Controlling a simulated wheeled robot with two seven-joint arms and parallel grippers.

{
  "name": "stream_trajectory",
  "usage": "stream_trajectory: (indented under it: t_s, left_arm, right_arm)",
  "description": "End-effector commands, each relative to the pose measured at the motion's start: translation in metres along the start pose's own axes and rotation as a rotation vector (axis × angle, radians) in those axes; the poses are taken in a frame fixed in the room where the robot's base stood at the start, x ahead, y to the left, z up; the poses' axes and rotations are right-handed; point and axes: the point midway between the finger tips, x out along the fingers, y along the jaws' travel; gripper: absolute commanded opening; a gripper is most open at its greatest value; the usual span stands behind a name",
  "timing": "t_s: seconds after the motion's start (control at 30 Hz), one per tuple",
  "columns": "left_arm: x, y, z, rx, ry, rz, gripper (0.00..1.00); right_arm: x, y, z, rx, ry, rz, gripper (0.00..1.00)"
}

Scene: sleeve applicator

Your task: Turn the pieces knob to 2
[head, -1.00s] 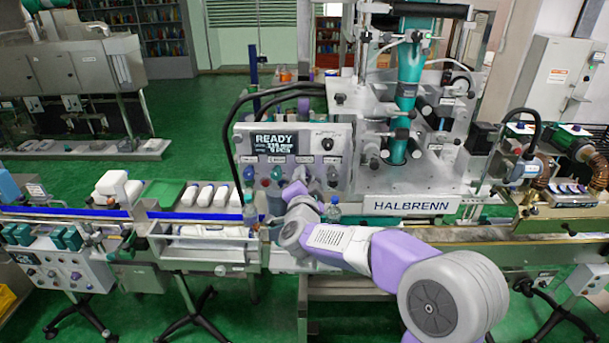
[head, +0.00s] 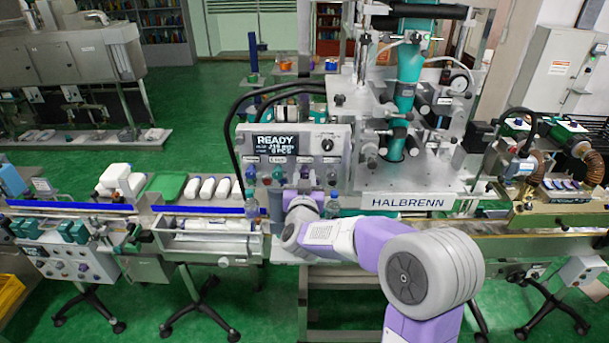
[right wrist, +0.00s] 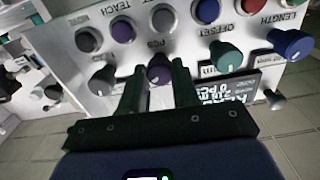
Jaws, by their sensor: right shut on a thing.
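The pieces knob is the purple one (right wrist: 158,70) by the PCS label on the machine's control panel. It also shows partly in the head view (head: 303,173), just above my right wrist. In the right wrist view the panel appears upside down. My right gripper (right wrist: 158,88) has its two dark green fingers on either side of the purple knob, closed on it. The knob's pointer position is too small to read. The panel's display (head: 276,145) reads READY, with a PCS line whose digit is unclear. My left gripper is not in view.
A teal offset knob (right wrist: 225,56) and a blue length knob (right wrist: 290,43) sit close to the right in the right wrist view. A grey knob (right wrist: 103,80) is to the left. Round buttons (right wrist: 163,19) line the panel.

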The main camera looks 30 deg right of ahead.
Motion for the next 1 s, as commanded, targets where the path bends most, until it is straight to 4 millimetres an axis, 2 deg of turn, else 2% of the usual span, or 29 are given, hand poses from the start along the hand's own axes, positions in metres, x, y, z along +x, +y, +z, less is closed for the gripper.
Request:
stream_trajectory:
  t_s: [0.27,0.73,0.77,0.9,1.0]
  left_arm:
    - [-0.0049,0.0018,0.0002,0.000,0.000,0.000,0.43]
    - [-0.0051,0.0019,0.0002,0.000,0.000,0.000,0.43]
    - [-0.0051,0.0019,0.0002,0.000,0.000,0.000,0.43]
    - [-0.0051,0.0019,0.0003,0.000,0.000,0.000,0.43]
    - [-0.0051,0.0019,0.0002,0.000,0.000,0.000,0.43]
  right_arm:
    - [0.0002,-0.0002,-0.0020,-0.077,0.004,0.000,0.00]
    - [0.0002,-0.0002,-0.0018,-0.089,0.005,0.000,0.00]
    - [0.0002,-0.0002,-0.0018,-0.088,0.005,0.000,0.33]
    - [0.0002,-0.0002,-0.0013,-0.088,0.004,0.000,0.55]
    - [0.0001,-0.0001,-0.0009,-0.088,0.003,0.000,0.56]
